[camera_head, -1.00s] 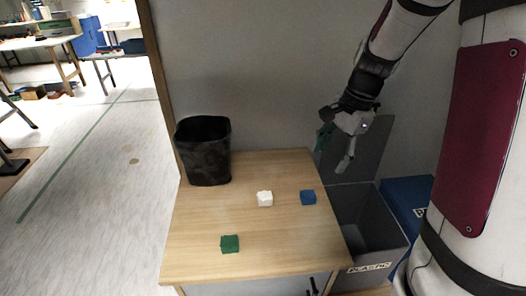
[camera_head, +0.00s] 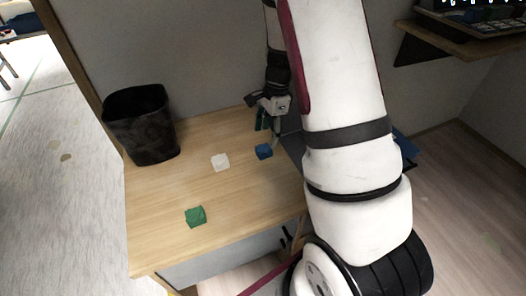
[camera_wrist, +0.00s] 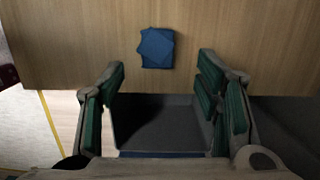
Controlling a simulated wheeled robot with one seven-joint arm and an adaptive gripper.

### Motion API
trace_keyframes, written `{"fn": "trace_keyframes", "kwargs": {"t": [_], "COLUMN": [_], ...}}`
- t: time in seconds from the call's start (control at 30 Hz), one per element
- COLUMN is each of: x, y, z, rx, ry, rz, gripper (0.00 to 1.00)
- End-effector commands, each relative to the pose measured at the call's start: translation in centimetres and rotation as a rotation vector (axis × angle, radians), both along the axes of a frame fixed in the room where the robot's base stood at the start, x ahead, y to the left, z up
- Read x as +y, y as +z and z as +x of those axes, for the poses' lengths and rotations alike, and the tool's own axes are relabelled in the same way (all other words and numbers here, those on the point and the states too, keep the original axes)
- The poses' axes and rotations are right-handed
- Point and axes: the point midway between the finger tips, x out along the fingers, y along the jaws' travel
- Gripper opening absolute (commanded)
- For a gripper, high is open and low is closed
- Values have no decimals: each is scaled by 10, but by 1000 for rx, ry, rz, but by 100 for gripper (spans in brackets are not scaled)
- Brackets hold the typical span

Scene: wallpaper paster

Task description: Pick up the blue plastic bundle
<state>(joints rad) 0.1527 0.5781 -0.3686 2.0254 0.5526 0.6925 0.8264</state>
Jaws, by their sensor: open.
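The blue plastic bundle (camera_head: 264,151) is a small blue block-like piece on the wooden table, near its right edge. In the wrist view the bundle (camera_wrist: 156,47) lies on the wood, ahead of the fingers and roughly centred between them. My gripper (camera_head: 268,122) is just behind the bundle in the head view, above the table's right side. In the wrist view my gripper (camera_wrist: 168,85) is open and empty, its green-padded fingers spread wide. The fingers do not touch the bundle.
A white bundle (camera_head: 220,162) and a green bundle (camera_head: 196,216) lie on the wooden table (camera_head: 160,200). A black bin (camera_head: 142,125) stands at its back left. A grey open bin (camera_wrist: 160,125) shows below the table edge between my fingers. A wall is behind.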

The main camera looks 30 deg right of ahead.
Motion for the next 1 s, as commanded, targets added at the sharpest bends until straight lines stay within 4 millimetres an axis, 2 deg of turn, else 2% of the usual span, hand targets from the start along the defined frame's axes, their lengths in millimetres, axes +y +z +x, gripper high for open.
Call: {"fn": "trace_keyframes", "kwargs": {"t": [0.4,0.7,0.73,0.9,1.0], "x": [13,14,14,14,14], "y": [-47,-52,-52,-52,-52], "z": [-1,-1,-1,-1,-1], "rx": [2,0,0,0,0], "ry": [2,2,2,2,2], "rz": [0,-1,0,-1,-1], "gripper": [58,58,56,18,17]}}
